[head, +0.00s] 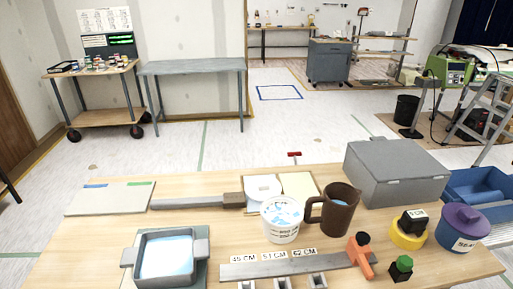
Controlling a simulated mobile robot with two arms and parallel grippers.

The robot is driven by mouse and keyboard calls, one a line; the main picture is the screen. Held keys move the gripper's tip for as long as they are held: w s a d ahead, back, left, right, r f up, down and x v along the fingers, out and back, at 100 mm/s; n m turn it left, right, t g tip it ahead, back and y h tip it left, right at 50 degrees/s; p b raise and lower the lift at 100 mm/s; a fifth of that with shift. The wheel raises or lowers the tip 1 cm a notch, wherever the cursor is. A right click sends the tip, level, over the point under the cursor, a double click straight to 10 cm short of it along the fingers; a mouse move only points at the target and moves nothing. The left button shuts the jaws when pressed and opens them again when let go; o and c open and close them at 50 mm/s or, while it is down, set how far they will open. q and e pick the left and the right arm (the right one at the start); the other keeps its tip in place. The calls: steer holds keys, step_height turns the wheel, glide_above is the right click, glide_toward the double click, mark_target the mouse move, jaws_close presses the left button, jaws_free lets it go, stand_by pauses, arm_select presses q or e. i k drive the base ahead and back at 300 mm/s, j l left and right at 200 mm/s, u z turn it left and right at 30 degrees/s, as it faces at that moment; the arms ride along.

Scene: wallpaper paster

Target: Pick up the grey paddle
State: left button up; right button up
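A long flat grey bar, which looks like the grey paddle (187,203), lies on the wooden table (100,233). Its right end meets a brown block (233,200), and a white rounded piece (263,188) is just beyond that; I cannot tell whether they are all one object. Nothing is holding the bar. Neither of my grippers shows in the head view.
In front stand a grey tray (141,258) of pale blue-white paste, a white tub (281,222) and a brown jug (341,207). A labelled grey strip (330,262) lies nearby. A grey box (395,172) and purple-lidded tub (464,222) stand right. A pale board (108,198) lies left.

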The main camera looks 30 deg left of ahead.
mark_target(230, 200)
steer(key=u, duration=1.3)
